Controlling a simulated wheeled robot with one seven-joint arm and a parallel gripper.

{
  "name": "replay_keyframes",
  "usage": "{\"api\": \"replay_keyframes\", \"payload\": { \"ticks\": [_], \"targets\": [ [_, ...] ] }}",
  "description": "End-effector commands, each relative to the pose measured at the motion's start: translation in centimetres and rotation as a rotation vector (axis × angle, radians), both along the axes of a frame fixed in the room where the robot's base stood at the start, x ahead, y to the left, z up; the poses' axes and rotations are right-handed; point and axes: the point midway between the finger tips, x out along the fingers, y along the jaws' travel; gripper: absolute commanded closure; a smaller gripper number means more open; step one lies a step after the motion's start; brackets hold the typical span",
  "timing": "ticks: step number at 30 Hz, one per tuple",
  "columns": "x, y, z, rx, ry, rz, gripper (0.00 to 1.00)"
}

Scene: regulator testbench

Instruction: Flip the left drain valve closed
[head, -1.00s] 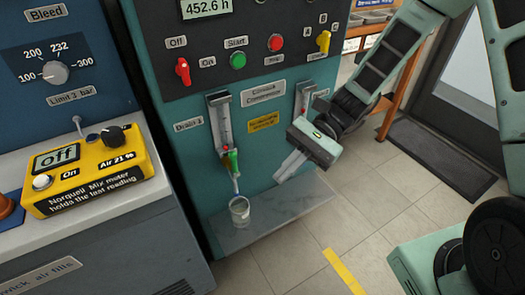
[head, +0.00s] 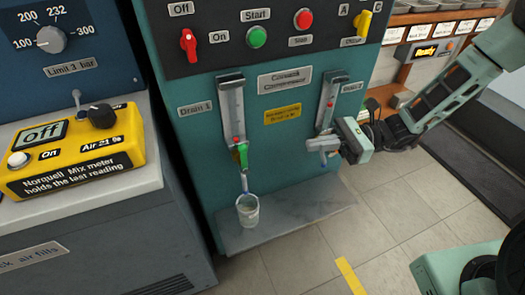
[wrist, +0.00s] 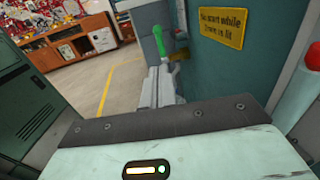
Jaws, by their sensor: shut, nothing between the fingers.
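The left drain valve, labelled Drain 1, has a green lever (head: 241,156) hanging down below a clear gauge tube on the teal panel (head: 290,142). A clear beaker (head: 248,209) stands under its spout. My gripper (head: 312,146) is shut and empty, pointing left in front of the lower end of the right drain gauge (head: 329,104). It is clearly to the right of the left valve and apart from its lever. In the wrist view, the closed fingers (wrist: 157,88) point towards a green lever (wrist: 181,38); which valve it belongs to is unclear there. My gripper partly hides the right valve.
A grey ledge (head: 285,222) juts out under the valves. A yellow sign (head: 282,114) lies between the gauges. Red and green buttons and a red knob (head: 188,42) sit above. A yellow meter (head: 70,150) stands on the left cabinet. Panel space between the valves is clear.

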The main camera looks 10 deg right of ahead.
Motion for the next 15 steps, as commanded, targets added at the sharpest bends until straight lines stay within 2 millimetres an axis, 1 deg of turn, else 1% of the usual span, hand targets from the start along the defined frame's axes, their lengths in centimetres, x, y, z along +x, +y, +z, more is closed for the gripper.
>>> {"api": "replay_keyframes", "payload": {
  "ticks": [12,15],
  "targets": [
    [-0.8,8.3,-0.2,0.001,-0.001,0.006,1.0],
    [-1.0,10.0,-0.2,0.001,-0.001,0.006,1.0]
  ]
}}
